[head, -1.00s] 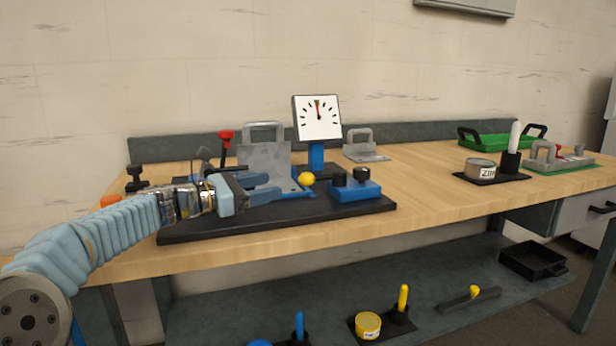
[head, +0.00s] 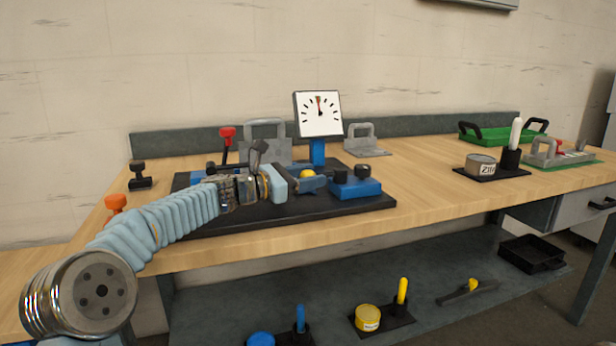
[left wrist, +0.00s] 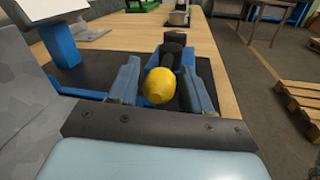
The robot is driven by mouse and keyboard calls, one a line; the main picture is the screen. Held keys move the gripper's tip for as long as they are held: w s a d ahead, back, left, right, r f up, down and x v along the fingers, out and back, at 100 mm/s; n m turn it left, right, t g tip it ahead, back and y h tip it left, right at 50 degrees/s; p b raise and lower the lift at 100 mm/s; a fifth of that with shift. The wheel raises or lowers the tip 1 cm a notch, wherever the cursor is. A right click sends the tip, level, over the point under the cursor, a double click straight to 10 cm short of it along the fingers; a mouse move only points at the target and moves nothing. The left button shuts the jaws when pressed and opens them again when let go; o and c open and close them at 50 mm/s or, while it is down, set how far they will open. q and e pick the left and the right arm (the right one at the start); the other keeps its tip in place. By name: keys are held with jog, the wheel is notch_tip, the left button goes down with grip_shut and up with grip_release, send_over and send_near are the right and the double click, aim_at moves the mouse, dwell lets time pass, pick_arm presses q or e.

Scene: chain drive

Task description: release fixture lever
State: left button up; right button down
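The yellow ball knob (head: 307,174), which looks like the fixture lever's end, shows low on the dark fixture plate (head: 330,203). In the left wrist view the yellow knob (left wrist: 159,86) sits between the two blue fingers. My left gripper (head: 305,183) is open around it, with a narrow gap seeming to show on each side; contact cannot be told for sure. The lever's arm below the knob is hidden. A second lever with a red grip (head: 227,133) stands upright farther back left. My right gripper is not in view.
A blue block (head: 355,189) with black knobs stands just right of the gripper. A dial gauge (head: 318,113) on a blue post and a grey handled plate (head: 264,150) stand behind. An orange knob (head: 116,202) is by my left arm.

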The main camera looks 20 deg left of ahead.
pick_arm(q)
grip_shut()
